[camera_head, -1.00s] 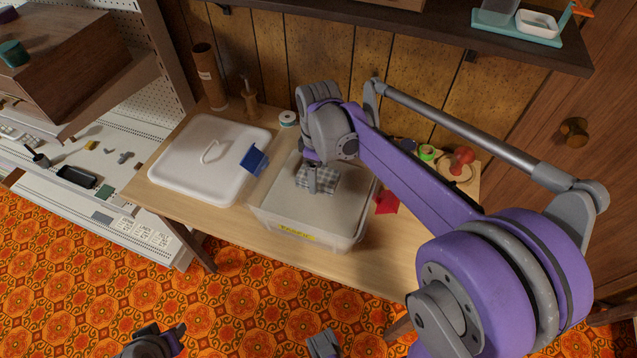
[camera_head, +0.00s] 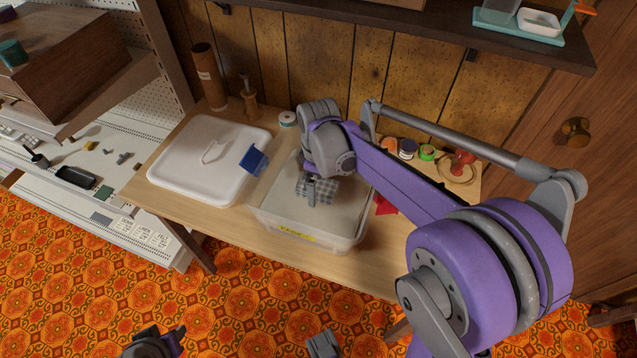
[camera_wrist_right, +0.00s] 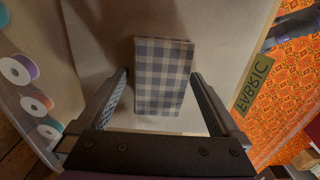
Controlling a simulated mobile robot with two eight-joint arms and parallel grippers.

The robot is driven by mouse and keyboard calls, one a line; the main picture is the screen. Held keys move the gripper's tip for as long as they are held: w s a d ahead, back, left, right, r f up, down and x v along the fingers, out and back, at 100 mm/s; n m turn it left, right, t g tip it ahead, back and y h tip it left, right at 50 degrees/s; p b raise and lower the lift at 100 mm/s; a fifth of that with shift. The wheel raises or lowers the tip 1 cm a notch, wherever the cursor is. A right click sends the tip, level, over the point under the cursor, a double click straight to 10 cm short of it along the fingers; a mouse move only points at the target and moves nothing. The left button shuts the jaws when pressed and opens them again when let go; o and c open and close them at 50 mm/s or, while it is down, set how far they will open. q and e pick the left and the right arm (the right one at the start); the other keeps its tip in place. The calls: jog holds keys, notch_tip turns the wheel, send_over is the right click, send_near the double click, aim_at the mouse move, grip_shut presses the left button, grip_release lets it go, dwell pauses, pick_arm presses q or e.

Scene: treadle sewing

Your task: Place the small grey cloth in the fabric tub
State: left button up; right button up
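The small grey checked cloth (camera_head: 324,187) is inside the clear fabric tub (camera_head: 335,236), which has a yellow label on its front. In the right wrist view the cloth (camera_wrist_right: 164,76) lies folded as a flat rectangle. My right gripper (camera_head: 311,193) reaches down into the tub over the cloth. Its two fingers (camera_wrist_right: 159,76) are apart, with a gap on each side of the cloth. The gripper covers part of the cloth in the head view. Parts of my body show at the bottom edge; the left gripper's fingers cannot be made out clearly.
The white lid (camera_head: 196,170) lies left of the tub, with a blue object (camera_head: 254,159) between them. Thread spools (camera_head: 407,148), a red cloth (camera_head: 385,205) and a red-knobbed wooden piece (camera_head: 463,160) are right of it. A shelf (camera_head: 420,20) hangs above.

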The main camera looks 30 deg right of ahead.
aim_at(319, 185)
jog(key=shift+r, duration=0.25)
notch_tip(319, 185, up, 12)
jog(key=p, duration=0.1)
jog(key=shift+p, duration=0.3)
